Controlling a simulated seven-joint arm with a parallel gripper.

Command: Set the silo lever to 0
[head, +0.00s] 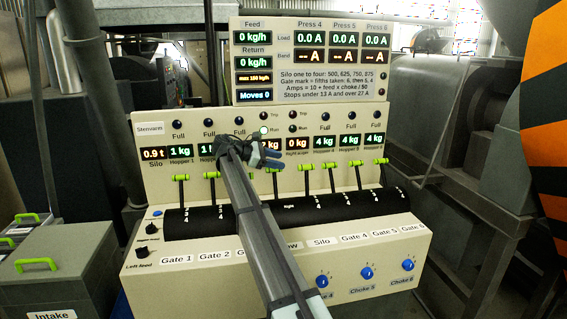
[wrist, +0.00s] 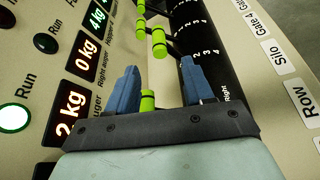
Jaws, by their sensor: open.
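The silo lever (head: 305,167) has a green handle and stands over the black drum, in line with the Silo label (head: 321,241). It appears to be the green handle (wrist: 158,42) beyond my fingers in the wrist view. The numbers 2, 3 and 4 show on the drum beside it; its exact setting is hard to read. My gripper (head: 268,160) is open, left of the silo lever in the head view. Its blue fingers (wrist: 165,90) stand either side of another green handle (wrist: 148,100), seemingly the Row lever; I cannot tell whether they touch it.
Gate levers with green handles stand close on both sides, including Gate 4 (head: 330,165) just right of the silo lever. My arm hides part of the drum and some labels. Blue choke knobs (head: 367,272) sit low on the panel. The display board (head: 310,60) reads Moves 0.

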